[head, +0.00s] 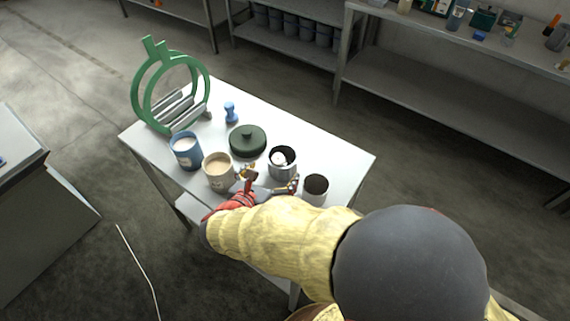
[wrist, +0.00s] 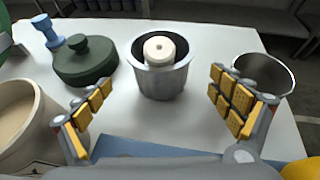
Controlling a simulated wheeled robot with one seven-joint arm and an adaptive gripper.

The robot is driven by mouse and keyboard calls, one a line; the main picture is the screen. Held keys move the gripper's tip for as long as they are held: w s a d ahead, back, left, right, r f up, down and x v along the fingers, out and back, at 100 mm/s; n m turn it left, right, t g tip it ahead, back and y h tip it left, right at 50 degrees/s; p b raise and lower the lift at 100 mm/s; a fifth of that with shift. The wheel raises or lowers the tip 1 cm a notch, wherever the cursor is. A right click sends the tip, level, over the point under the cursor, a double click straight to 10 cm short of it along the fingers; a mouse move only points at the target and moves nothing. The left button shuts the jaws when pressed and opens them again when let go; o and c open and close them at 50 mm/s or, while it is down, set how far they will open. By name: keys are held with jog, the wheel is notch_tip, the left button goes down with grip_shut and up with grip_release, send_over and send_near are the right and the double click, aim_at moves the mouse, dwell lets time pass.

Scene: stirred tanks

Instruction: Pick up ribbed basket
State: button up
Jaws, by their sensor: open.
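A silver metal vessel with a dark inside, which looks like the ribbed basket (head: 281,171), stands upright on the white table. It also shows in the wrist view (wrist: 162,84), straight ahead between my fingers. A round cream-white piece with a small hole (wrist: 159,49) sits inside it. My gripper (head: 268,179) is open, with its yellow-padded fingers spread on either side of the vessel in the wrist view (wrist: 162,80). It is on the near side of the vessel, and nothing is between the pads. I cannot tell the exact gap.
A thin-walled metal cup (wrist: 262,74) stands close on the right. A dark green lid (head: 247,141), a beige-filled cup (head: 219,172) and a blue cup (head: 186,152) are on the left. A green ring stand (head: 138,98) and small blue piece (head: 231,113) stand farther back.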

aim_at(289, 151)
jog(key=x, duration=0.1)
jog(key=b+x, duration=0.1)
jog(key=x, duration=0.1)
jog(key=b+x, duration=0.1)
jog(key=x, duration=0.1)
jog(key=shift+w+d+r, duration=0.1)
jog(key=shift+r, duration=0.35)
jog(key=c, duration=1.3)
